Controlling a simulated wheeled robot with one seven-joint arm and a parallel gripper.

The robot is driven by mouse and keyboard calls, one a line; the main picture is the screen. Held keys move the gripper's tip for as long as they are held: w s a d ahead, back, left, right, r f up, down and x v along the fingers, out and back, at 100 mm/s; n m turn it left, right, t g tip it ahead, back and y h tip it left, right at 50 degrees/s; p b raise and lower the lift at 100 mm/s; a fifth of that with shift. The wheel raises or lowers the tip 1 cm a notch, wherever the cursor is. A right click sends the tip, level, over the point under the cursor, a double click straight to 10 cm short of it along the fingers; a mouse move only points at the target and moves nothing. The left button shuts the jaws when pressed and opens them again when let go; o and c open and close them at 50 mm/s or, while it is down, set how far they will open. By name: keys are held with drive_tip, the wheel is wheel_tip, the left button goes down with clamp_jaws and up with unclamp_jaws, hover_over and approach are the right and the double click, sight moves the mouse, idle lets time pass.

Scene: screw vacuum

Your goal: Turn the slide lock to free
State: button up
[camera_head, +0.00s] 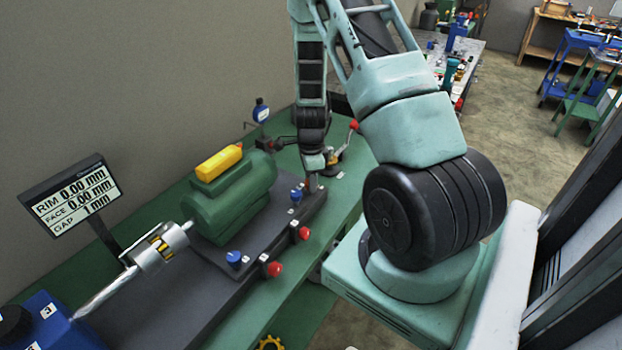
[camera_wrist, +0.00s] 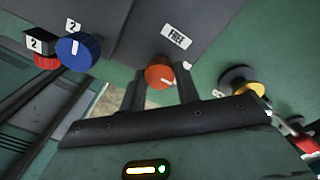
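The slide lock is an orange-red knob (camera_wrist: 159,74) with a pale line mark, below a tag that reads FREE (camera_wrist: 176,37) in the wrist view. The mark points to the lower right, not up at the tag. My gripper (camera_wrist: 160,82) has its two dark fingers apart, one on each side of the knob. The knob nearly fills the gap between them, but I cannot tell whether they touch it. In the head view my gripper (camera_head: 312,178) points down at the far end of the dark base, and the knob is hidden there.
A blue knob (camera_wrist: 78,48) and a red one (camera_wrist: 46,62), with tags marked 2, are left of my gripper. A dark and yellow knob (camera_wrist: 240,82) is at right. The green motor (camera_head: 232,195) and a dial gauge (camera_head: 260,112) stand near my arm.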

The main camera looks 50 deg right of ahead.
drive_tip(key=shift+c, duration=0.6)
drive_tip(key=n+b, duration=0.1)
drive_tip(key=n, duration=0.3)
drive_tip(key=n+b, duration=0.1)
drive_tip(key=n, duration=0.3)
drive_tip(key=shift+n, duration=0.3)
drive_tip(key=n+b, duration=0.1)
drive_tip(key=n, duration=0.8)
drive_tip(key=shift+w+b, duration=0.1)
drive_tip(key=shift+b, duration=0.3)
drive_tip(key=o, duration=1)
drive_tip(key=shift+c, duration=0.2)
